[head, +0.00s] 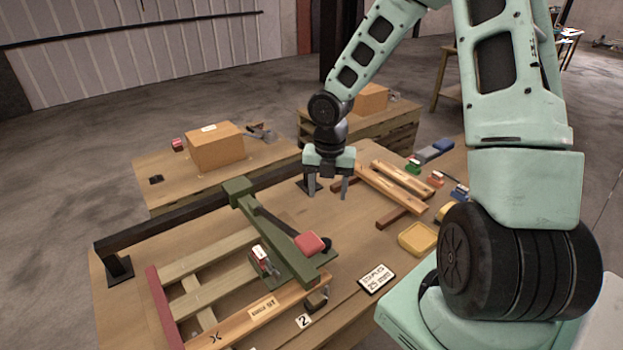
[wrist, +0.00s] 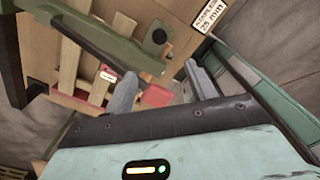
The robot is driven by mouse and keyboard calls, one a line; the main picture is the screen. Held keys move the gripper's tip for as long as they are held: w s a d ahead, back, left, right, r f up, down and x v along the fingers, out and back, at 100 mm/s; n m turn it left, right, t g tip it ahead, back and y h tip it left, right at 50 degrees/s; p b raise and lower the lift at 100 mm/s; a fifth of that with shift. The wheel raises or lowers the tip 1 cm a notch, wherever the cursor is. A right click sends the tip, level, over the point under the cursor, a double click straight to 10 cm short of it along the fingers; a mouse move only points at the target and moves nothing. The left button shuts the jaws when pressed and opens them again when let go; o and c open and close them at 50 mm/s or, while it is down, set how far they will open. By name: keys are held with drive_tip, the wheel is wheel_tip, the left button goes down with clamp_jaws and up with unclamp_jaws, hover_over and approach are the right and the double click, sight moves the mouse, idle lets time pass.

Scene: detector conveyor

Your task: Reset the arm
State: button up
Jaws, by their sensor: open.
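My gripper (head: 327,192) hangs from my mint-green arm in the middle of the head view, with its fingers pointing down. Its fingers are apart and nothing shows between them. It is above the far part of the wooden worktable (head: 345,236), apart from the green carriage (head: 272,232) to its left and the wooden slats (head: 390,188) to its right. In the wrist view, the two grey fingers (wrist: 162,75) are spread. The green carriage (wrist: 95,40) and a red part (wrist: 155,96) lie beyond them.
A dark rail (head: 185,214) spans the table's back. A wooden frame (head: 205,285) lies at the left. A yellow tray (head: 417,239), a staples sign (head: 376,279) and small coloured blocks (head: 437,179) are at the right. A cardboard box (head: 215,150) stands on another table behind.

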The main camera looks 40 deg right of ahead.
drive_tip(key=shift+a, duration=0.1)
drive_tip(key=s+a+m+b, duration=0.1)
drive_tip(key=a, duration=0.2)
drive_tip(key=s+a+m+b, duration=0.1)
drive_tip(key=a+m, duration=0.1)
drive_tip(key=a, duration=0.1)
drive_tip(key=s+a+m+b, duration=0.1)
drive_tip(key=a+b, duration=0.1)
drive_tip(key=a, duration=0.1)
drive_tip(key=shift+a+m+h, duration=0.3)
drive_tip(key=s+a+m+y+b, duration=0.1)
drive_tip(key=s+a+m+b, duration=0.6)
drive_tip(key=s+a+m, duration=0.7)
drive_tip(key=s+a, duration=0.3)
drive_tip(key=shift+s+r+b, duration=0.15)
drive_tip(key=shift+s+b, duration=0.2)
drive_tip(key=shift+s, duration=0.05)
